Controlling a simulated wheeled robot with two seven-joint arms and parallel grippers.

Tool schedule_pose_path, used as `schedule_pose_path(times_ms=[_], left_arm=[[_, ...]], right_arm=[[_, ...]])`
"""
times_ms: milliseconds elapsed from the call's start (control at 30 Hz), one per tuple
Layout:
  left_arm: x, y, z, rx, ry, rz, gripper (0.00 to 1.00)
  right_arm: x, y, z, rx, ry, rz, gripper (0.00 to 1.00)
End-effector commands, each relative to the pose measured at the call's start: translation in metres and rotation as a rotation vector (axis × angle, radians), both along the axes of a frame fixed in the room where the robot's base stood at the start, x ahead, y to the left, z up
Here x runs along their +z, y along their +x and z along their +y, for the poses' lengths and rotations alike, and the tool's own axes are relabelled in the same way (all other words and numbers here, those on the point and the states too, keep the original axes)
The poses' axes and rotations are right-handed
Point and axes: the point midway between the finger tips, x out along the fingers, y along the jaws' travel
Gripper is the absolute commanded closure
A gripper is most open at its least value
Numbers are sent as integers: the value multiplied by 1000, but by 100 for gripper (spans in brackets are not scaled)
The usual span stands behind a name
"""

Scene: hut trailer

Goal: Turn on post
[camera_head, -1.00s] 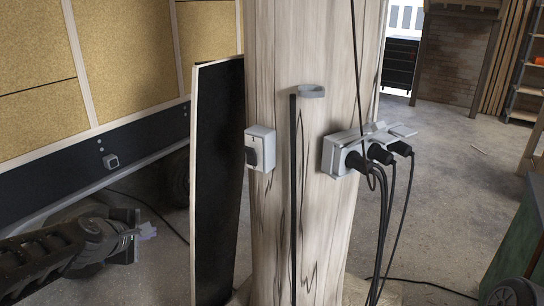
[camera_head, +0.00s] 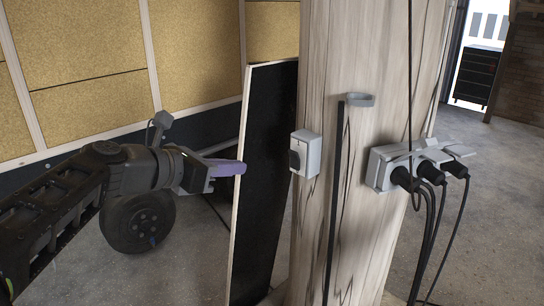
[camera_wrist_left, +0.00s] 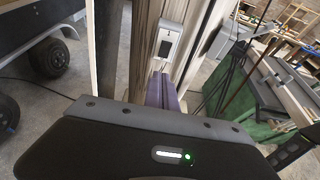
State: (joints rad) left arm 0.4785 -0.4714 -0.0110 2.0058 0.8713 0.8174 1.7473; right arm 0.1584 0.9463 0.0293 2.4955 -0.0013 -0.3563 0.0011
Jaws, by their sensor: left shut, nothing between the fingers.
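A wooden post (camera_head: 355,60) stands right of centre in the head view. A small grey-white switch box with a dark rocker (camera_head: 305,153) is fixed on its left side. The switch also shows in the left wrist view (camera_wrist_left: 169,41), beyond my fingertips. My left gripper (camera_head: 228,168) is shut and empty, with purple fingers pointing right towards the switch. In the head view it is left of the switch, with a visible gap between them. The purple fingers also show in the left wrist view (camera_wrist_left: 161,92). My right gripper is not in view.
A dark panel with a pale edge (camera_head: 265,180) leans between my left gripper and the post in the picture. A socket block (camera_head: 385,168) with black plugs and hanging cables is on the post's right. A black wheel (camera_head: 138,222) is behind my left arm.

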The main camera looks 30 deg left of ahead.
Motion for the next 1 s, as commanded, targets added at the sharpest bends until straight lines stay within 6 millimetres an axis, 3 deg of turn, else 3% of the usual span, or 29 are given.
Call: schedule_pose_path(times_ms=[267,667,800,1000], left_arm=[[-8,19,-7,-4,-1,2,100],[-36,86,-31,-3,1,3,100],[-25,106,-37,-2,2,0,100],[-20,121,-42,-1,2,1,100]], right_arm=[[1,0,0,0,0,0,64],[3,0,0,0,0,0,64],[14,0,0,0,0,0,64],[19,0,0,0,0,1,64]])
